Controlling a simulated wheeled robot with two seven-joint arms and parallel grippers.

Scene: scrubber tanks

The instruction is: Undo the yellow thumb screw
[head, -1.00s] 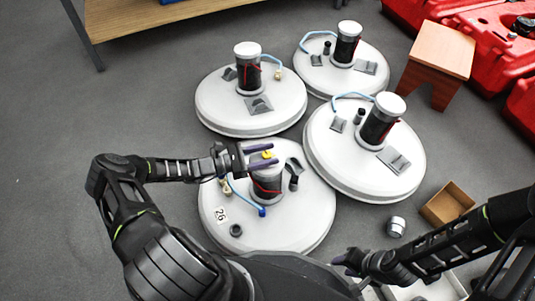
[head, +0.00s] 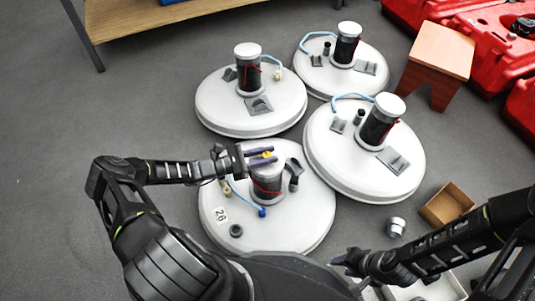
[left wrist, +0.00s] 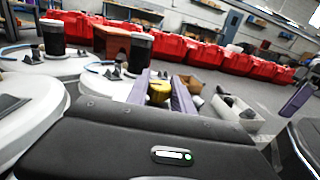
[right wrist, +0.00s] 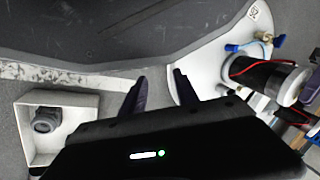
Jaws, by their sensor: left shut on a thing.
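The yellow thumb screw (head: 267,154) sits at the top of the dark cylinder (head: 266,186) on the nearest white tank lid (head: 305,222), which is labelled 26. My left gripper (head: 263,157) reaches in from the left with its purple fingers shut on the screw. The yellow screw (left wrist: 159,92) also shows between the fingers in the left wrist view. I cannot tell how far its thread is out. My right gripper (right wrist: 160,88) is open and empty, low at the right of the near tank in the head view.
Several similar white lids with cylinders stand behind, one (head: 365,160) close at the right. A blue hose with a blue fitting (head: 262,212) and a black cap (head: 236,230) are on the near lid. A cardboard box (head: 447,204) and a grey-white fitting (head: 396,227) lie right.

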